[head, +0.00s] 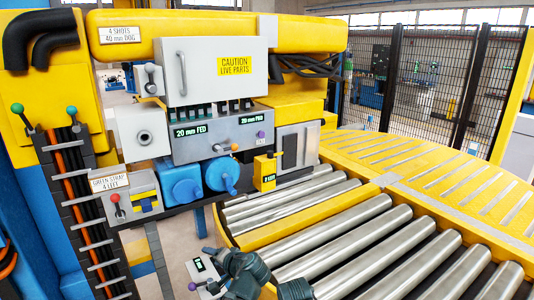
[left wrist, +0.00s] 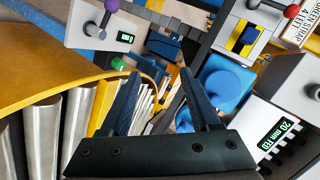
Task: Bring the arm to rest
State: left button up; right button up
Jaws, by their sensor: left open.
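My left gripper (head: 232,268) is at the bottom centre of the head view, low beside the roller table (head: 335,240) and below the strapping machine (head: 222,135). In the left wrist view my left gripper (left wrist: 161,76) has its two dark fingers apart, with nothing between them. A small control box (head: 199,267) with a lit display and a lever is just left of the gripper in the head view. It also shows at the upper left of the left wrist view (left wrist: 90,27). My right gripper is in neither view.
Blue round parts (head: 180,182) hang under the machine's front, with a yellow box (head: 264,172) to their right. A lever box (head: 127,197) labelled green strap stands at the left. The rollers are bare. A black mesh fence (head: 425,90) stands behind.

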pick_arm(q)
jog(key=s+d+f+g+h, duration=0.3)
jog(key=s+d+f, duration=0.3)
jog(key=s, duration=0.4)
jog(key=s+d+f+g+h, duration=0.4)
jog(key=s+d+f+g, duration=0.2)
jog(key=s, duration=0.5)
jog(key=shift+d+h+b, duration=0.3)
jog(key=shift+d, duration=0.4)
jog(key=shift+w+f, duration=0.1)
